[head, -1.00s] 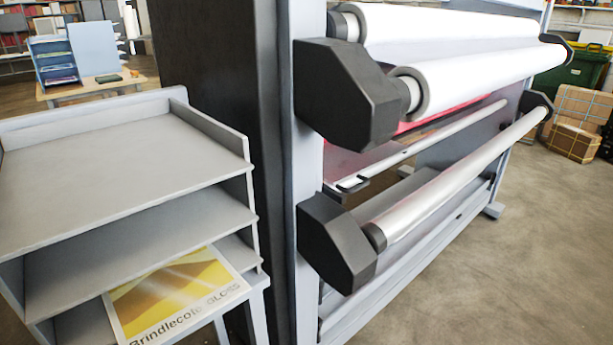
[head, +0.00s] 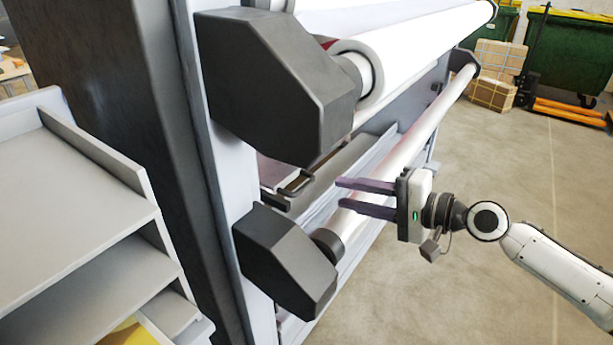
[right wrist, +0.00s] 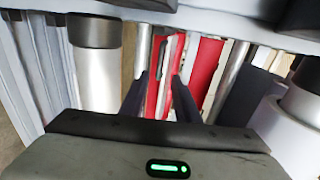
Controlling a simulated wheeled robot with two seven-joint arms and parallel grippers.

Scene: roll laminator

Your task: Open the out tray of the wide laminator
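The wide laminator (head: 285,95) fills the middle of the head view, with big white rolls and dark angular end housings. Low between its housings, a dark bar handle (head: 297,184) shows at the front of what looks like the out tray; much of the tray is hidden by the housing and lower roller. My right gripper (head: 342,193) is open and empty, its two fingers pointing left toward the handle, with a gap between. In the right wrist view its fingers (right wrist: 160,78) are apart, with red and grey strips beyond; I cannot clearly pick out the handle there. My left gripper is not in view.
The lower silver roller (head: 405,145) runs close by the right gripper. A grey shelf rack (head: 70,200) stands at the left. Cardboard boxes (head: 495,75) and a green bin (head: 565,50) are at the back right.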

